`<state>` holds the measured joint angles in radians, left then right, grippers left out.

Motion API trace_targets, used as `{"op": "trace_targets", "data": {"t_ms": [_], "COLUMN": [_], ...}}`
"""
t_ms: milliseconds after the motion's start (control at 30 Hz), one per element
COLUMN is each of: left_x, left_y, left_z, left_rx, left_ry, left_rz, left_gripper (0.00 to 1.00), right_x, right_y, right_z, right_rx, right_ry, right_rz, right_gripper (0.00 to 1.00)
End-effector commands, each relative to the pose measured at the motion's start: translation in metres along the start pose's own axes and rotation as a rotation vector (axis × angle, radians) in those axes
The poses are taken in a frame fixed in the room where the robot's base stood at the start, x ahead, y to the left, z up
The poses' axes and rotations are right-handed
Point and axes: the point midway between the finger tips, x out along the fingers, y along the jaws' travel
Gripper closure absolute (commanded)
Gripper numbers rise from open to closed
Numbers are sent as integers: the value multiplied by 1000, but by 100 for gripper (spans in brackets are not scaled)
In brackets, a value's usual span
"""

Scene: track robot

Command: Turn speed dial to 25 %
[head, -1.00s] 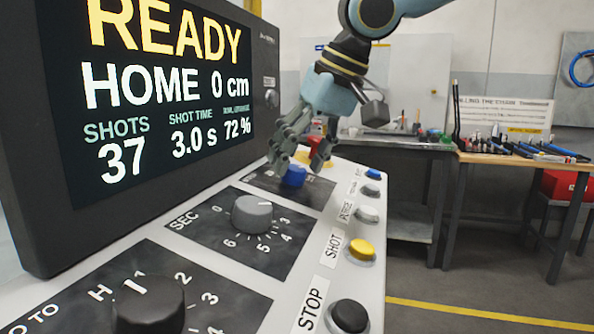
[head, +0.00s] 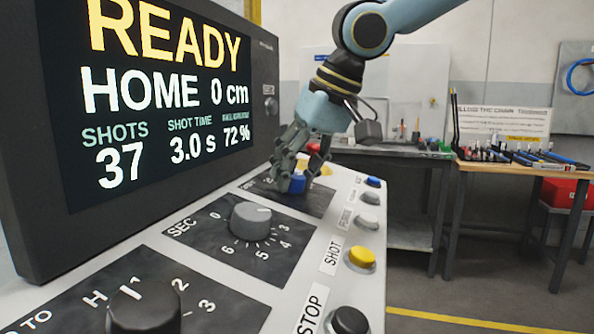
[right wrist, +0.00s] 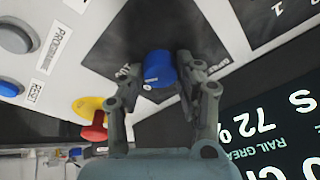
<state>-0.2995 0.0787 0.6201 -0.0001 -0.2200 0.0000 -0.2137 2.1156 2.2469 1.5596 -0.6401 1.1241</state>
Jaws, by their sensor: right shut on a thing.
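A blue dial (head: 297,185) sits on a dark plate at the far end of the console's sloped panel. It also shows in the right wrist view (right wrist: 158,71), with a small white mark near its edge. My right gripper (head: 293,184) is shut on the blue dial, with a finger on each side of it. The right wrist view shows both fingers (right wrist: 158,66) at the dial's sides. Most of the scale around the dial is hidden, so its setting cannot be read. My left gripper is not in view.
A grey SEC dial (head: 250,221) and a black dial (head: 146,305) stand nearer on the panel. Buttons, including a yellow one (head: 361,257), line the right edge. The screen (head: 155,100) rises at left. A red knob (right wrist: 94,128) on a yellow base is close behind the gripper.

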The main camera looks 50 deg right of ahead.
Motion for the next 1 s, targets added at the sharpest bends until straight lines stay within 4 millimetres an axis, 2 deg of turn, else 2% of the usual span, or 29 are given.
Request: {"op": "trace_targets", "data": {"t_ms": [367,1000], "left_x": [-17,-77], "left_y": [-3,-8], "left_z": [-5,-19], "left_rx": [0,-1], "left_ry": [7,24], "left_rz": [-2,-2], "left_gripper": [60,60], "right_x": [-3,-4], "right_y": [-1,-1], "right_z": [-2,-2], "right_rx": [-119,-687], "right_ry": [-5,-33], "right_rz": [-24,-133], "right_gripper": [98,98]}}
